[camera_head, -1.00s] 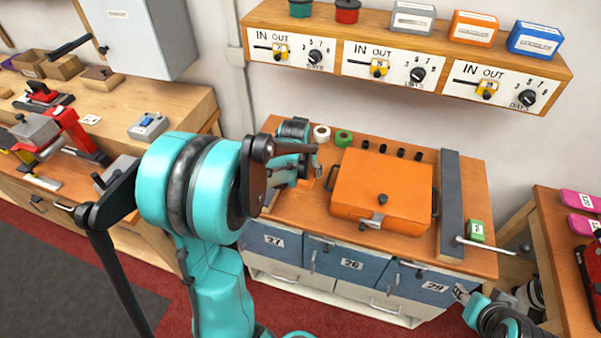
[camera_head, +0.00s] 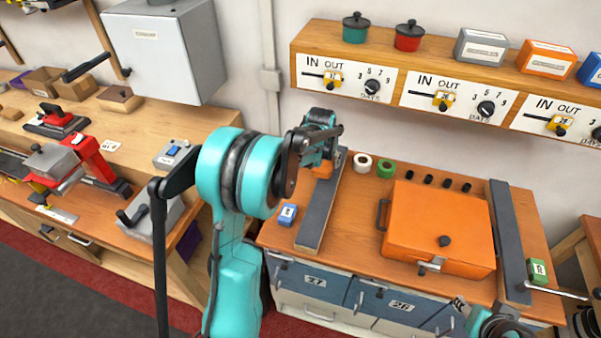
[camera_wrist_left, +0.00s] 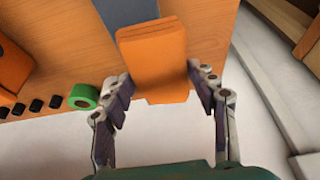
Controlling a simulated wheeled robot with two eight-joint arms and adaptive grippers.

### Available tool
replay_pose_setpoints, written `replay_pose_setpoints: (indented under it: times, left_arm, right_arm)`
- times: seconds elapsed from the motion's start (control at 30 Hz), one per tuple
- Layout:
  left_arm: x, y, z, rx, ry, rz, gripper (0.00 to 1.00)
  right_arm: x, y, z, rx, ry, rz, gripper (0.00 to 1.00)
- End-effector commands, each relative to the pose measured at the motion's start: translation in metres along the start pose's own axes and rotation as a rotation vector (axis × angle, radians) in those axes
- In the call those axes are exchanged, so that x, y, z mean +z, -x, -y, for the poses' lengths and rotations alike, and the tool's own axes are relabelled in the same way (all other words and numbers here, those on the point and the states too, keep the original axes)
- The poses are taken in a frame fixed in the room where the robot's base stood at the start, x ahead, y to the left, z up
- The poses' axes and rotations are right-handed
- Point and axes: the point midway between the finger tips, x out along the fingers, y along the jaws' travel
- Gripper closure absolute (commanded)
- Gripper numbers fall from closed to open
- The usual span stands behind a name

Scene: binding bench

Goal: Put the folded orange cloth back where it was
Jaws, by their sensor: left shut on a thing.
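The folded orange cloth (camera_wrist_left: 152,58) is held between the fingers of my left gripper (camera_wrist_left: 160,88) in the left wrist view. It covers part of a dark grey bar (camera_wrist_left: 126,11). Whether it touches the bar or bench is unclear. In the head view a small part of the cloth (camera_head: 323,170) shows below my left gripper (camera_head: 322,152), by the far end of the left grey bar (camera_head: 321,208). My right gripper (camera_head: 464,308) is at the bottom right, partly cut off, its fingers too unclear to read.
The orange box (camera_head: 440,225) sits on the bench (camera_head: 352,245) between two grey bars. A white tape roll (camera_head: 362,162) and green tape roll (camera_head: 386,169) stand behind. A shelf (camera_head: 430,75) hangs above.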

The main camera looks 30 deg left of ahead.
Motion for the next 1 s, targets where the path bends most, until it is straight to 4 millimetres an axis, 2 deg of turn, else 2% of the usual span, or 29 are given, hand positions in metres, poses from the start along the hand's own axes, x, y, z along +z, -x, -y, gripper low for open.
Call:
replay_pose_setpoints:
  times: [0.03,0.1,0.23,0.33,0.53,0.73,1.0]
  left_arm:
    - [0.003,-0.011,0.015,-0.003,0.006,0.0,0.71]
    - [0.006,-0.02,0.032,-0.002,0.005,0.0,0.71]
    - [0.011,-0.034,0.057,-0.002,0.004,0.0,0.71]
    - [0.013,-0.04,0.068,-0.001,0.002,0.0,0.71]
    - [0.017,-0.05,0.073,0.0,0.0,0.0,0.71]
    - [0.028,-0.078,0.073,0.0,0.0,0.0,0.71]
    - [0.029,-0.079,0.072,0.0,0.0,0.0,0.71]
  right_arm:
    - [0.004,-0.005,0.0,0.0,0.0,0.0,0.6]
    - [0.006,-0.009,0.0,0.0,0.0,0.0,0.6]
    - [0.01,-0.014,0.0,0.0,0.0,0.0,0.6]
    - [0.011,-0.016,0.0,0.0,0.0,0.0,0.6]
    - [0.013,-0.019,0.0,0.0,0.0,0.0,0.6]
    - [0.02,-0.029,0.0,0.0,0.0,0.0,0.6]
    - [0.02,-0.028,0.0,0.0,0.0,0.0,0.6]
